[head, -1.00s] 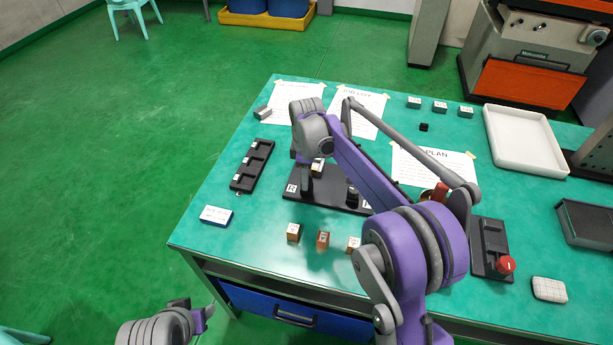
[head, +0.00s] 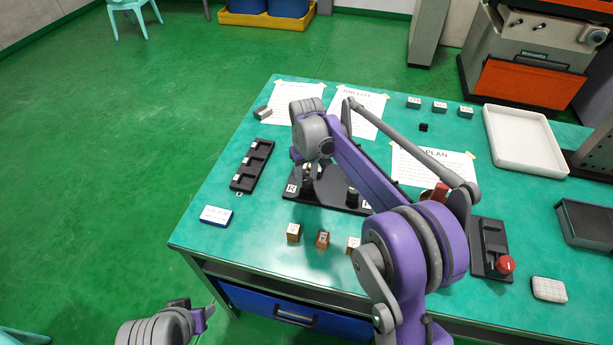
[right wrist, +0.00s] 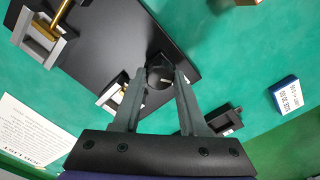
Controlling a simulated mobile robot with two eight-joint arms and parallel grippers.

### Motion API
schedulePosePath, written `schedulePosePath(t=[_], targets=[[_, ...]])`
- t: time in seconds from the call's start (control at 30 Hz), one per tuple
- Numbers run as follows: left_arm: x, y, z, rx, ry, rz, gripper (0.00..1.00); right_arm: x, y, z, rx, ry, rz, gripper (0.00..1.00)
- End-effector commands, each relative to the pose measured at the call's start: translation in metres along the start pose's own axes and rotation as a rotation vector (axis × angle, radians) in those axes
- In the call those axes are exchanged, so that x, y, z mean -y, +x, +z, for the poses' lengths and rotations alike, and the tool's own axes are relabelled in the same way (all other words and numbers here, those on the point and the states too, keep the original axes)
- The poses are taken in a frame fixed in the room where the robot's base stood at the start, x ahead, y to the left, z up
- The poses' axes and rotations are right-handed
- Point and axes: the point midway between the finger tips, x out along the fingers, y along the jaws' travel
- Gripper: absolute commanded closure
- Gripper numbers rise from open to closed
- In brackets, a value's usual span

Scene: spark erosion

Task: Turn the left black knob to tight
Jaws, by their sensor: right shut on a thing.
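The left black knob (right wrist: 160,72) stands on a black plate (right wrist: 120,38), round with a pale mark on top. In the right wrist view, the two fingers of my right gripper (right wrist: 161,76) are on either side of it, shut on it. In the head view, this gripper (head: 309,174) points down at the left end of the plate (head: 330,200), beside a white letter label, and partly hides the knob. A second black knob (head: 352,194) stands further right on the plate. My left gripper (head: 204,317) is at the bottom left, off the table; its jaw opening is unclear.
Several small wooden blocks (head: 322,239) lie in front of the plate. A black rack (head: 238,181) and a blue-edged label block (head: 216,215) are to the left. A black base with a red knob (head: 505,264) and a white tray (head: 520,171) are to the right.

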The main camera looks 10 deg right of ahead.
Motion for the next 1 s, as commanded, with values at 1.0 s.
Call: schedulePosePath(t=[1.0], targets=[[0.0000,-0.0008,-0.0006,0.000,0.000,0.000,0.50,-0.0008,-0.0005,0.0000,-0.001,0.784,0.000,1.00]])
